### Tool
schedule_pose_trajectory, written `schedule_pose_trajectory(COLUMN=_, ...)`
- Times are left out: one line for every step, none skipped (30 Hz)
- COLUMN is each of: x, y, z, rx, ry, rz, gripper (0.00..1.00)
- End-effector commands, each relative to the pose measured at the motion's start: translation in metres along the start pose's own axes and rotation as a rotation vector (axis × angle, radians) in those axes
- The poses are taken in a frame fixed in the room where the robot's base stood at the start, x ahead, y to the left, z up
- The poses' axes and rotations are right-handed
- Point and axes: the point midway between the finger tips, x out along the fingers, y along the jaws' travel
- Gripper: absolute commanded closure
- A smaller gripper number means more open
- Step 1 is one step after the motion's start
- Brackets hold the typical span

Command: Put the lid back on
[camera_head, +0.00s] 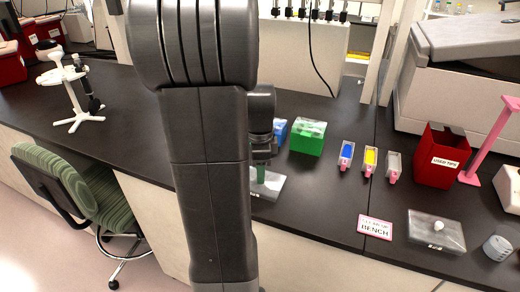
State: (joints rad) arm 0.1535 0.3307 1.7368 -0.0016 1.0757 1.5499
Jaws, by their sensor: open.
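A flat, clear-grey lid-like piece with a white knob (437,232) lies on the black bench at the lower right. A low pale tray or box (269,186) sits near the bench's front edge, partly hidden behind my arm, with a greenish piece at its left. My gripper (261,158) is open above this tray, mostly hidden by my own arm. I cannot tell whether it touches anything. A green box with a pale top (308,138) and a blue box (280,130) stand behind it. I cannot tell which container the lid belongs to.
Blue (346,155), yellow (370,161) and clear (393,166) narrow containers stand in a row. A red used-tips bin (440,156), a pink stand (490,142) and a grey machine (470,85) are at right. A green chair (65,190) stands at left.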

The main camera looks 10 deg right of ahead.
Motion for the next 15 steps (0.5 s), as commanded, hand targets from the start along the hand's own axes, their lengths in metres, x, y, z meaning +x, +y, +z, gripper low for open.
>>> schedule_pose_trajectory(x=-0.011, y=-0.001, z=0.000, rx=0.000, ry=0.000, rz=-0.006, gripper=0.59)
schedule_pose_trajectory(x=-0.017, y=-0.001, z=0.000, rx=0.000, ry=0.000, rz=-0.006, gripper=0.59)
schedule_pose_trajectory(x=-0.026, y=-0.001, z=0.000, rx=0.000, ry=0.000, rz=-0.007, gripper=0.59)
schedule_pose_trajectory(x=-0.034, y=-0.001, z=0.000, rx=0.000, ry=0.000, rz=-0.008, gripper=0.59)
schedule_pose_trajectory(x=-0.040, y=-0.001, z=0.000, rx=0.000, ry=0.000, rz=-0.007, gripper=0.59)
schedule_pose_trajectory(x=-0.050, y=-0.001, z=0.000, rx=0.000, ry=0.000, rz=-0.008, gripper=0.59)
schedule_pose_trajectory(x=-0.057, y=-0.001, z=0.000, rx=0.000, ry=0.000, rz=-0.008, gripper=0.59)
schedule_pose_trajectory(x=-0.064, y=-0.001, z=0.000, rx=0.000, ry=0.000, rz=-0.006, gripper=0.59)
schedule_pose_trajectory(x=-0.073, y=-0.001, z=0.000, rx=0.000, ry=0.000, rz=-0.006, gripper=0.59)
schedule_pose_trajectory(x=-0.079, y=-0.001, z=0.000, rx=0.000, ry=0.000, rz=-0.007, gripper=0.59)
schedule_pose_trajectory(x=-0.086, y=-0.001, z=0.000, rx=0.000, ry=0.000, rz=-0.006, gripper=0.59)
schedule_pose_trajectory(x=-0.093, y=-0.001, z=0.000, rx=0.000, ry=0.000, rz=-0.006, gripper=0.59)
schedule_pose_trajectory(x=-0.098, y=0.000, z=0.000, rx=0.000, ry=0.000, rz=-0.005, gripper=0.59)
schedule_pose_trajectory(x=-0.103, y=-0.001, z=0.000, rx=0.000, ry=0.000, rz=-0.005, gripper=0.59)
schedule_pose_trajectory(x=-0.108, y=0.000, z=0.000, rx=0.000, ry=0.000, rz=-0.003, gripper=0.59)
